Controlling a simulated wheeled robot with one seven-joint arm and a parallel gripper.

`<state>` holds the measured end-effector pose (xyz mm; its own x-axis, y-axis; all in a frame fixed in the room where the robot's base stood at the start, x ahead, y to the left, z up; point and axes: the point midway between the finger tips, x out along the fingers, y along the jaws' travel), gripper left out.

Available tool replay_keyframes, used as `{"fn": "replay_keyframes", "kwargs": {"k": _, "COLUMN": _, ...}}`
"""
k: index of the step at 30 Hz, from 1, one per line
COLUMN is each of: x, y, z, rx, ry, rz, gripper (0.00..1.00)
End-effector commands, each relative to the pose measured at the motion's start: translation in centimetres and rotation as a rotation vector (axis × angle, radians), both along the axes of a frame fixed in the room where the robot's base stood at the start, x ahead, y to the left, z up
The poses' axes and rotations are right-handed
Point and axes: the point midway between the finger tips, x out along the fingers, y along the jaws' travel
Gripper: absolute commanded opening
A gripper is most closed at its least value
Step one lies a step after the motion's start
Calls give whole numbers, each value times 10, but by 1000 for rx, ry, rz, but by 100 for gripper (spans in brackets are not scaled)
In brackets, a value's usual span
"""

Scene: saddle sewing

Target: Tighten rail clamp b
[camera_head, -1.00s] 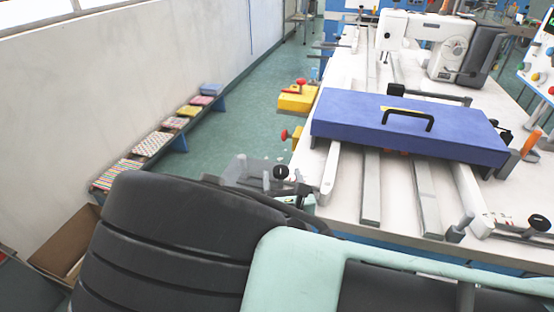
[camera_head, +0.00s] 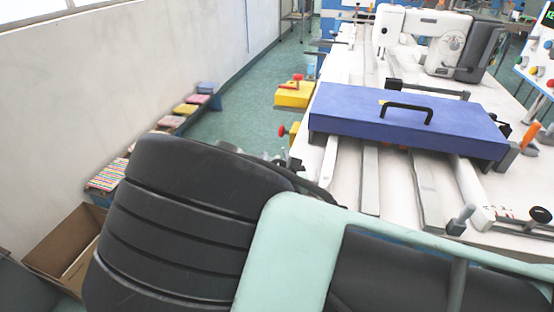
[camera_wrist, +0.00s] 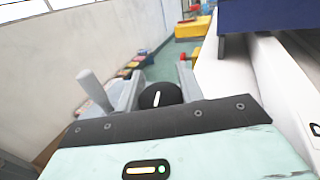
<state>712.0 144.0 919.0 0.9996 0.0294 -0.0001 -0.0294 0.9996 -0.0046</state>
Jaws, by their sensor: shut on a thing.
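A round black clamp knob (camera_wrist: 153,98) with a white index line sits between the two grey fingers of my gripper (camera_wrist: 160,84) in the wrist view. The fingers are shut on it from both sides. The white line stands nearly upright, leaning slightly right. A grey lever post (camera_wrist: 92,88) rises left of the knob. In the head view my dark arm and pale green wrist cover this knob and most of the gripper. Another clamp with a black knob (camera_head: 540,214) is at the right front of the white table. I see no label telling which is clamp b.
A blue box-like cover (camera_head: 405,122) with a black handle lies across the rails of the white table (camera_head: 400,190). A sewing machine (camera_head: 430,40) stands behind it. Yellow blocks (camera_head: 294,94) with red knobs stick out at the table's left side. Floor shows to the left.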

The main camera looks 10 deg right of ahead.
Motion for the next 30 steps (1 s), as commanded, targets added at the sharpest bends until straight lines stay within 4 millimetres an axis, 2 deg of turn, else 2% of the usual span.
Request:
{"fn": "replay_keyframes", "kwargs": {"k": 11, "x": 0, "y": -1, "z": 0, "rx": 4, "ry": 2, "rz": -106, "gripper": 15}}
{"fn": "replay_keyframes", "kwargs": {"k": 30, "x": -3, "y": -11, "z": -3, "rx": 5, "ry": 4, "rz": -678, "gripper": 15}}
